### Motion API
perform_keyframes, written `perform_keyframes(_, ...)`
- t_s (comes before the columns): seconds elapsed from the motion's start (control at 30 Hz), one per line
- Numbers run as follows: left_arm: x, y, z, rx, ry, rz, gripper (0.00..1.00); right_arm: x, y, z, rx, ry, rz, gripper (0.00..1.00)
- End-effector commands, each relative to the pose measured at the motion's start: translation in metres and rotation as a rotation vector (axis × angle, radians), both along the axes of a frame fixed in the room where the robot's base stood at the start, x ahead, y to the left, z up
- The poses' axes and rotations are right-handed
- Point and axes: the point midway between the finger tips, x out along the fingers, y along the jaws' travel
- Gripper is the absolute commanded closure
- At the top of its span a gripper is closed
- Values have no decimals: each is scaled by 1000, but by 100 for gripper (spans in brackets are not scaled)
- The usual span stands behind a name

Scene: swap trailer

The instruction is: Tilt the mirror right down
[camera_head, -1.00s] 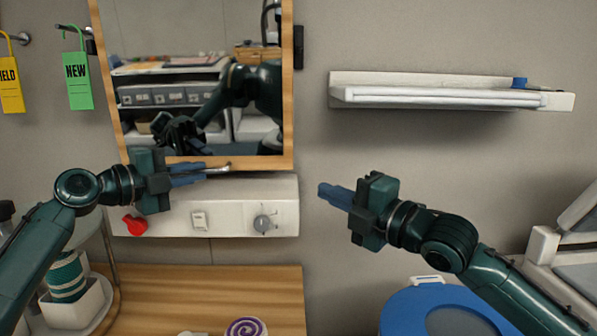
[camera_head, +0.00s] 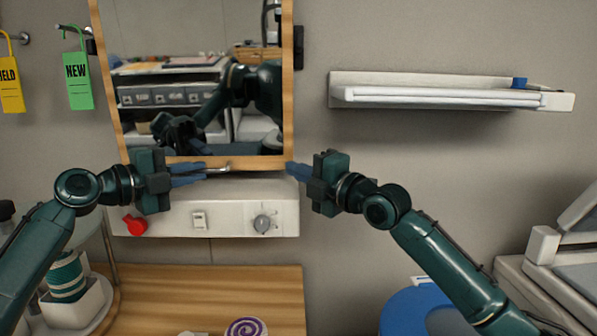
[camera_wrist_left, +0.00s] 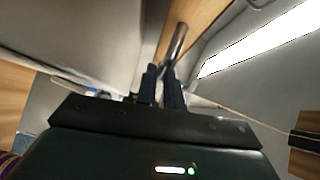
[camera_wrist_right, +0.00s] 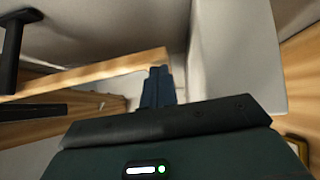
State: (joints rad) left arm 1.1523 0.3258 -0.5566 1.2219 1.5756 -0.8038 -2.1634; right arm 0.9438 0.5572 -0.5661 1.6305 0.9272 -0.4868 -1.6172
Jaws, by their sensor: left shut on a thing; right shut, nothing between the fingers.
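The mirror (camera_head: 180,35) hangs on the wall at the upper left in a light wooden frame. A small metal handle (camera_head: 217,170) sticks out at its lower edge; it also shows in the left wrist view (camera_wrist_left: 176,42). My left gripper (camera_head: 203,174) is shut on the handle, its fingertips just under the frame. My right gripper (camera_head: 290,169) is shut and empty at the frame's lower right corner. In the right wrist view its closed fingers (camera_wrist_right: 158,72) lie close to the wooden frame edge (camera_wrist_right: 95,73); I cannot tell whether they touch.
A white wall panel (camera_head: 235,192) with a red knob (camera_head: 135,225), a switch and a grey dial (camera_head: 262,223) is just below the mirror. A white shelf (camera_head: 440,95) is at the upper right. A wooden counter (camera_head: 200,285) and a blue bin (camera_head: 400,310) are below.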

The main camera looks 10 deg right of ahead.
Motion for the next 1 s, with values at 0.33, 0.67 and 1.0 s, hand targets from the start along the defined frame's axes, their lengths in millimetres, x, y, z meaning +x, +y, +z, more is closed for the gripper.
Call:
perform_keyframes(0.33, -1, -1, -1, 2, 3, -2, 100, 13, -4, 0, -2, 0, -3, 100)
perform_keyframes(0.67, -3, -2, 0, 1, 1, -11, 87, 16, -6, 0, 0, 0, -9, 100)
perform_keyframes(1.0, -1, -1, 0, 1, 1, -3, 69, 14, -4, 0, 0, 1, -3, 100)
